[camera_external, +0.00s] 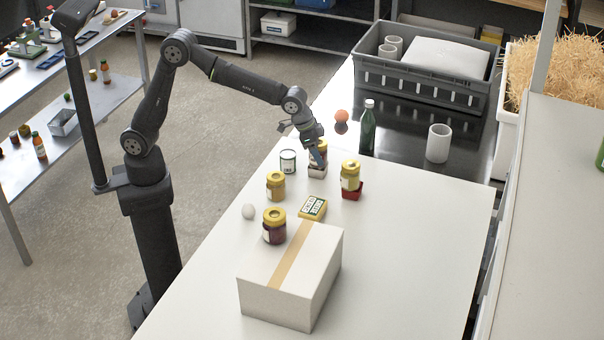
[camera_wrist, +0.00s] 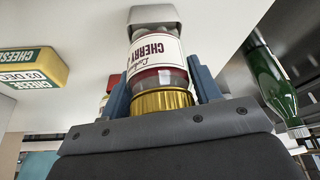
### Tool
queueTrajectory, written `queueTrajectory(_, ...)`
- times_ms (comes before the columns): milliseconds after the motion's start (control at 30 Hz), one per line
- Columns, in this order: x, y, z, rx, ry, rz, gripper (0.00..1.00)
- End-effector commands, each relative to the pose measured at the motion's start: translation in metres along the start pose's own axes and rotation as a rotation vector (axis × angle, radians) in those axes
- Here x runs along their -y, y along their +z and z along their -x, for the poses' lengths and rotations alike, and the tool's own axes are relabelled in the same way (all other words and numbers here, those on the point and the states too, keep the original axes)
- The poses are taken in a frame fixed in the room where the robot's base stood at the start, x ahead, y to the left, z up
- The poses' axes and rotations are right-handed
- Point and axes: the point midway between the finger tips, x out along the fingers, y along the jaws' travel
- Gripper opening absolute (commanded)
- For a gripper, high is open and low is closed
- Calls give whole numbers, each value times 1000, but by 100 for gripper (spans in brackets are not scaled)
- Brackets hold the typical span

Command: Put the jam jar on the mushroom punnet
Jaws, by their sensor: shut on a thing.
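My gripper (camera_external: 318,158) is shut on a jam jar (camera_external: 323,146) with a gold lid. In the wrist view, the blue fingers of my gripper (camera_wrist: 160,92) stand on both sides of the jar (camera_wrist: 155,55), whose white label reads "CHERRY". A small pale grey tray, which looks like the mushroom punnet (camera_external: 317,173), is directly below the jar on the white table. In the wrist view the punnet (camera_wrist: 153,14) lies right beyond the jar's base. Its contents are mostly hidden by the jar. I cannot tell whether jar and punnet touch.
A tin (camera_external: 288,161), another jar (camera_external: 276,186), an egg (camera_external: 249,211) and a yellow cheese box (camera_external: 313,208) are nearby. A dark jar (camera_external: 274,227) stands by the carton (camera_external: 290,275). A green bottle (camera_external: 367,132) stands behind.

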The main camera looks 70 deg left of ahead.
Motion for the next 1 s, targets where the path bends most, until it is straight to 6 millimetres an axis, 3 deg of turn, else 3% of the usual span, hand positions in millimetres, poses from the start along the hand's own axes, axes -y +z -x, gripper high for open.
queueTrajectory(33, 0, 0, 0, 0, 0, 0, 63)
queueTrajectory(100, 0, 0, 0, 0, 0, 0, 77)
queueTrajectory(133, 0, 0, 0, 0, 0, 0, 79)
queueTrajectory(467, 0, -1, 3, -1, 0, 0, 79)
queueTrajectory(567, 0, -2, 15, -3, 1, 0, 79)
queueTrajectory(1000, 0, -1, 103, -3, 1, 0, 79)
